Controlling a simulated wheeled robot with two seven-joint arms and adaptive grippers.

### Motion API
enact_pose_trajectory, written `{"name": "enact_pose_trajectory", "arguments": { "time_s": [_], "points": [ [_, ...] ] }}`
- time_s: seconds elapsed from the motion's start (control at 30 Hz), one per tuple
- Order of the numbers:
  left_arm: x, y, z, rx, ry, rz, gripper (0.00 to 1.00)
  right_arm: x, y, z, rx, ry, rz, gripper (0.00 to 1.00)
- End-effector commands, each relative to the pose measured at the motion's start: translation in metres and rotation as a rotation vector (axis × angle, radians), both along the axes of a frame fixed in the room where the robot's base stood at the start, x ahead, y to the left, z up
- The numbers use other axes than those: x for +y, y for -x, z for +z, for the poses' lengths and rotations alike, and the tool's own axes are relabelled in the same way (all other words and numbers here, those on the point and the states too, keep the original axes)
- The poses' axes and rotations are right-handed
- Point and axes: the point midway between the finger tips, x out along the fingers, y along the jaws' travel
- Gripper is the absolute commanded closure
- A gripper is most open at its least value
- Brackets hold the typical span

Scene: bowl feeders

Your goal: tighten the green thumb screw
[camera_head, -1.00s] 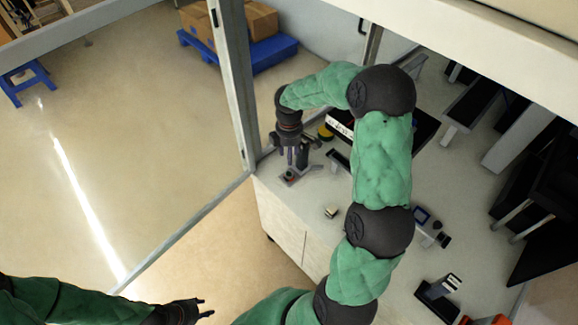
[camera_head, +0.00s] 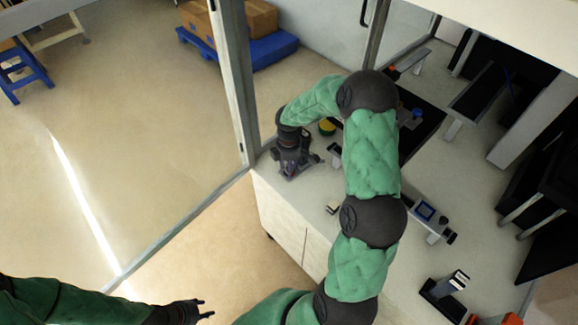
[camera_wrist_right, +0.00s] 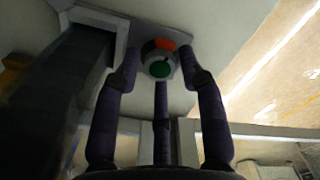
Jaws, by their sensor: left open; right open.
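I see no grip on the screw. In the head view my right gripper (camera_head: 290,170) points down at the bench's left corner and hides the screw. My left gripper (camera_head: 206,309) is open and empty at the bottom, over the floor, away from the bench.
The white bench (camera_head: 284,208) carries a small device with a blue screen (camera_head: 426,211), a black stand (camera_head: 444,292) and a yellow-topped round part (camera_head: 326,127). A metal post (camera_head: 236,85) rises close to the left of my right gripper. Open floor lies further left.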

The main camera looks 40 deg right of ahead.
Motion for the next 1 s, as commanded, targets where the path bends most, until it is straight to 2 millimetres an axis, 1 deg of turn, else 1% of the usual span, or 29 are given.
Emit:
{"name": "enact_pose_trajectory", "arguments": {
  "time_s": [0.07, 0.17, 0.2, 0.23, 0.47, 0.63, 0.77, 1.0],
  "points": [
    [0.0000, -0.0001, 0.0002, 0.000, 0.000, 0.000, 0.59, -0.0001, 0.0001, 0.0003, 0.000, 0.000, 0.000, 0.59],
    [0.0001, -0.0001, 0.0002, 0.000, 0.000, 0.000, 0.59, -0.0001, 0.0001, 0.0003, 0.000, 0.000, 0.000, 0.85],
    [0.0001, -0.0001, 0.0002, 0.000, 0.000, 0.000, 0.59, -0.0001, 0.0001, 0.0004, 0.000, 0.000, 0.000, 0.96],
    [0.0001, -0.0001, 0.0002, 0.000, 0.000, 0.000, 0.59, -0.0001, 0.0001, 0.0003, 0.000, 0.000, 0.000, 1.00],
    [0.0001, -0.0001, 0.0004, 0.000, 0.000, 0.000, 0.59, 0.0000, 0.0000, 0.0004, 0.000, 0.000, -0.008, 1.00],
    [0.0001, -0.0001, 0.0020, 0.000, 0.000, 0.000, 0.59, 0.0001, 0.0001, 0.0007, 0.000, 0.000, -0.053, 1.00],
    [0.0001, 0.0000, 0.0040, 0.000, 0.000, 0.000, 0.59, -0.0001, -0.0002, 0.0013, -0.001, 0.001, -0.125, 1.00],
    [0.0000, -0.0001, 0.0083, 0.000, 0.000, 0.000, 0.59, 0.0001, -0.0002, 0.0012, 0.000, 0.000, -0.327, 1.00]
  ]
}}
